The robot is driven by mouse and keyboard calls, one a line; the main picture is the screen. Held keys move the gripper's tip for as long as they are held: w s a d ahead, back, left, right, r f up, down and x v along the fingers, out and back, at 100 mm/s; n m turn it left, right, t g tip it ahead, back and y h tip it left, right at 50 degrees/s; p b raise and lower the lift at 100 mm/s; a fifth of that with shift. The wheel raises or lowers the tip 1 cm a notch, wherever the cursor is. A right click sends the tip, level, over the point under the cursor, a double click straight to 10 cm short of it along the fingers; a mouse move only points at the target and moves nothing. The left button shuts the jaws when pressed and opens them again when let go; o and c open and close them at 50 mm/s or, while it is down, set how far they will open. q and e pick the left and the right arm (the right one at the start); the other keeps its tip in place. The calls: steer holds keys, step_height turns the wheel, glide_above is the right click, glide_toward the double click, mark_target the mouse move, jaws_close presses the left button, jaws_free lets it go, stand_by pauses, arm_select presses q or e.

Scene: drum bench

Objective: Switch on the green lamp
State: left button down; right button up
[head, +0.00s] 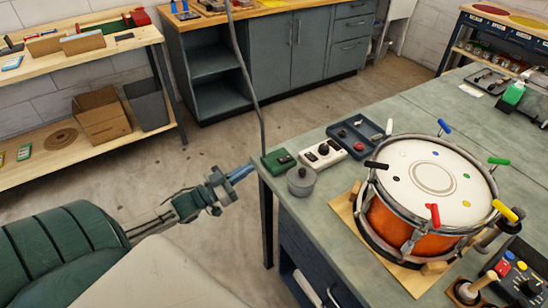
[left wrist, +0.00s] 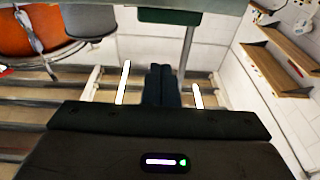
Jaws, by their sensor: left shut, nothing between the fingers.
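A green box (head: 279,160) with a small dark control on top sits at the near left corner of the bench. A thin grey curved stem (head: 243,65) rises beside it and leaves the top of the head view. The stem looks like the lamp's, but no lamp head shows and I cannot tell whether it is lit. My left gripper (head: 240,173) is shut and empty, just left of the bench corner and apart from the green box. Its dark fingers (left wrist: 161,85) are together in the left wrist view. My right gripper is not in view.
On the bench (head: 340,270), a grey lidded pot (head: 301,181), a white switch box (head: 323,154) and a dark tray (head: 356,134) stand close to the green box. An orange drum (head: 390,222) is further right. Open floor lies left of the bench.

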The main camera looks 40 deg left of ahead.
arm_select(q)
steer(key=shift+d+r+h, duration=0.35)
steer(key=shift+r+h, duration=0.05)
steer(key=shift+r, duration=0.4)
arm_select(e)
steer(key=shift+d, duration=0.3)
arm_select(q)
step_height(320, 180, up, 2)
glide_above(274, 165)
steer(key=shift+w+d+r+p, duration=0.1)
steer(key=shift+w+r+p, duration=0.1)
steer(key=shift+p, duration=0.1)
steer(key=f, duration=0.3)
steer(key=shift+s+f, duration=0.2)
steer(key=shift+f, duration=0.1)
steer(key=shift+f+p, duration=0.3)
steer(key=shift+f, duration=0.05)
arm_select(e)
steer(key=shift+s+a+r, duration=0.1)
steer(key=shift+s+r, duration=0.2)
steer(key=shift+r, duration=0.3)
